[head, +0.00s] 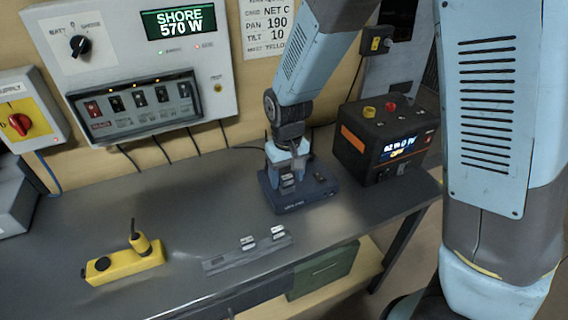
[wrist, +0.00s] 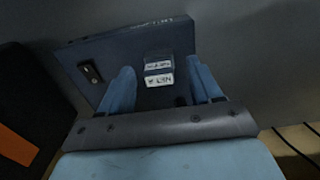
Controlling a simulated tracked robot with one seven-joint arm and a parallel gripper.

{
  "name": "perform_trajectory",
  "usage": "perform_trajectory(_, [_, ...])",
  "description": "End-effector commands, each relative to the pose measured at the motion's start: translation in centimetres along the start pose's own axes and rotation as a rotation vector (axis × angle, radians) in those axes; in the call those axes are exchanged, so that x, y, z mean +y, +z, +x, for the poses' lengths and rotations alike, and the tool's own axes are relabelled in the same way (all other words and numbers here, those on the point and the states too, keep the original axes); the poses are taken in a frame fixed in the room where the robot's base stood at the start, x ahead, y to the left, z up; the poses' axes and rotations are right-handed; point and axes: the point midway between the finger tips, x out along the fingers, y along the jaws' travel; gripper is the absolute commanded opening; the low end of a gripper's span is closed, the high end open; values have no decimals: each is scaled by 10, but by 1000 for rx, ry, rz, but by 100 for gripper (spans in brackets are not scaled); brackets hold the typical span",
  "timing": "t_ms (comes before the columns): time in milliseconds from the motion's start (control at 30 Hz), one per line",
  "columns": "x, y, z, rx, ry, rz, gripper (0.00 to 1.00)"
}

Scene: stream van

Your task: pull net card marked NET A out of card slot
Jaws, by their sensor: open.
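The blue card-slot unit (head: 312,196) sits on the bench below my gripper, and fills the middle of the wrist view (wrist: 112,48). A card with a white label (wrist: 159,80) stands in it; the upside-down label appears to read NET A. The card also shows small in the head view (head: 288,181). My gripper (wrist: 162,88) is open, with one blue finger on each side of the card and a visible gap on both sides. In the head view my gripper (head: 289,162) hangs over the unit, hiding part of its top. The slot opening is hidden.
A grey rack (head: 225,263) with two white-labelled cards lies at the front. A black and orange power box (head: 365,150) stands close right of the unit. The bench between is clear.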

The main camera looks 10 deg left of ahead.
Motion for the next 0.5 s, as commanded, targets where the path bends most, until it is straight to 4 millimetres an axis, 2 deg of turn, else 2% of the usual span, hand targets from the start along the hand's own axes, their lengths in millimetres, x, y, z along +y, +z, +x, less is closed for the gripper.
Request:
perform_trajectory(200, [0, 0, 14, -1, 0, 0, 64])
perform_trajectory(500, [0, 0, 15, 0, 0, -1, 64])
